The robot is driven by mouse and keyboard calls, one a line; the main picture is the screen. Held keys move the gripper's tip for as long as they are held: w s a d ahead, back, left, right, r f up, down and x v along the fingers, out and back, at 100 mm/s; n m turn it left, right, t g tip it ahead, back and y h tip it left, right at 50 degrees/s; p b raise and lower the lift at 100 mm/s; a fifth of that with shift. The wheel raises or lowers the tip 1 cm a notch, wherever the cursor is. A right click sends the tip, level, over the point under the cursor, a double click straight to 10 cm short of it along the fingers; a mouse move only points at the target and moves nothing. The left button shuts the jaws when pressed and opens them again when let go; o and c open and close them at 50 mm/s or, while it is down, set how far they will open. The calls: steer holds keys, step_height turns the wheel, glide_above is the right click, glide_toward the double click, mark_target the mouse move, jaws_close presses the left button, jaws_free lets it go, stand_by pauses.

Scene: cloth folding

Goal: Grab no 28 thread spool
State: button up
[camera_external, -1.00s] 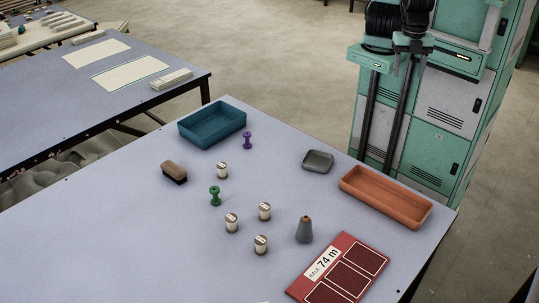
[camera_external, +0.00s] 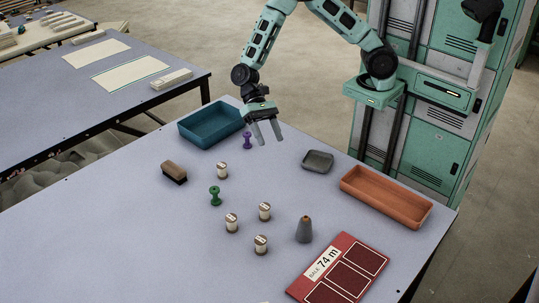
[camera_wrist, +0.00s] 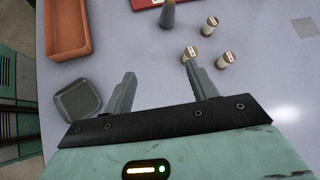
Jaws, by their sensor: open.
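Several white thread spools with labelled tops stand upright on the table. In the external view one is at the upper left (camera_external: 222,170), and three are grouped nearer: a left one (camera_external: 232,222), a right one (camera_external: 265,211) and a front one (camera_external: 261,244). The numbers are too small to read, so I cannot tell which is no 28. In the wrist view three spools show ahead of my fingers: the nearest (camera_wrist: 190,54), a right one (camera_wrist: 226,61) and a far one (camera_wrist: 209,26). My gripper (camera_external: 267,140) is open and empty above the table's far side, apart from the spools.
A green spool (camera_external: 215,196), a purple spool (camera_external: 247,140), a brush (camera_external: 174,172) and a grey cone (camera_external: 304,230) stand around. A teal bin (camera_external: 190,137), grey dish (camera_external: 318,161), orange tray (camera_external: 372,207) and red board (camera_external: 346,275) also lie on the table.

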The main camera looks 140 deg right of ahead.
steer(key=d+f+m+t+b, duration=0.2)
steer(key=d+f+m+t, duration=0.3)
steer(key=d, duration=0.8)
steer(key=m+t+h+b, duration=0.1)
steer(key=m+t+b, duration=0.1)
steer(key=m, duration=0.3)
glide_toward(221, 175)
steer(key=w+a, duration=0.2)
steer(key=w+a+p, duration=0.1)
steer(key=shift+w+f, duration=0.1)
steer(key=shift+f, duration=0.15)
steer(key=shift+d+f+p+x, duration=0.1)
steer(key=shift+f+x, duration=0.1)
steer(key=shift+x, duration=0.75)
steer(key=shift+d+f+p+x, duration=0.1)
steer(key=shift+f+x, duration=0.1)
steer(key=shift+x, duration=0.75)
steer(key=shift+d+f+p+x, duration=0.1)
steer(key=shift+f+x, duration=0.05)
steer(key=shift+x, duration=0.8)
steer(key=c, duration=1.1)
